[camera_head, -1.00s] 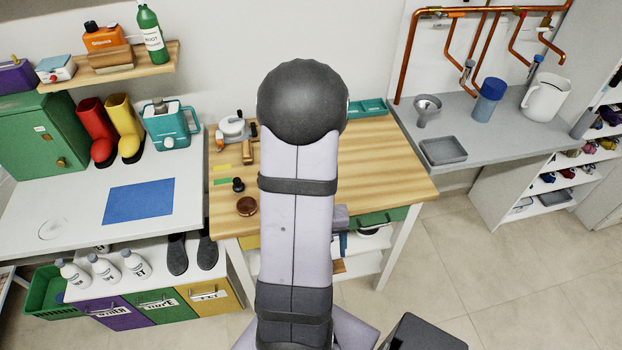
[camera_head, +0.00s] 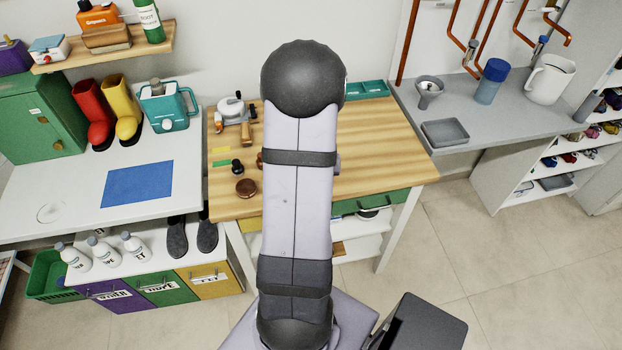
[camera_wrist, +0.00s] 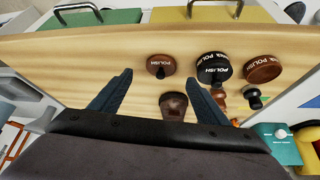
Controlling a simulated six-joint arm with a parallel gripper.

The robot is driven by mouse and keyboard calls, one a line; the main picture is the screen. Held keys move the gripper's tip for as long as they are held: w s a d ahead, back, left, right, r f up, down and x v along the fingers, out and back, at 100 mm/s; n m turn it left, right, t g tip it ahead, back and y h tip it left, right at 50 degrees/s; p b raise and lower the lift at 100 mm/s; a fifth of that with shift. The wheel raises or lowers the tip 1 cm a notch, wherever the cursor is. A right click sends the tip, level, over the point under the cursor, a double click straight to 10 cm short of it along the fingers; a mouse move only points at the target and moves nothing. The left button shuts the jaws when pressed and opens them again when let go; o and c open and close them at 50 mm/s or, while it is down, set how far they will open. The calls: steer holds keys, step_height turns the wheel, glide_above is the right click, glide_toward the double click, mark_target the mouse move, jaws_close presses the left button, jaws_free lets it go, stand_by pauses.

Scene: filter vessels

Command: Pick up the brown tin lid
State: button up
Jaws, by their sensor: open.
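In the wrist view, a small brown disc marked POLISH (camera_wrist: 160,66) lies on the wooden table, just beyond and between the fingertips of my gripper (camera_wrist: 160,77). My gripper is open and empty, its two dark fingers apart. To the right are a black POLISH tin (camera_wrist: 213,67) and a wider brown POLISH disc (camera_wrist: 262,70). I cannot tell which brown disc is a loose lid. In the head view, one brown disc (camera_head: 246,188) shows near the table's front left; my arm hides the others and my gripper.
A brown knob-like object (camera_wrist: 173,106) stands between my fingers in the wrist view. A black knobbed piece (camera_wrist: 254,98) is beside the wider disc. The wooden table (camera_head: 385,150) is clear on its right. A teal tray (camera_head: 365,90) lies at its back.

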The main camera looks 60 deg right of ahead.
steer(key=shift+x, duration=2.6)
steer(key=shift+a, duration=0.1)
steer(key=c, duration=1.1)
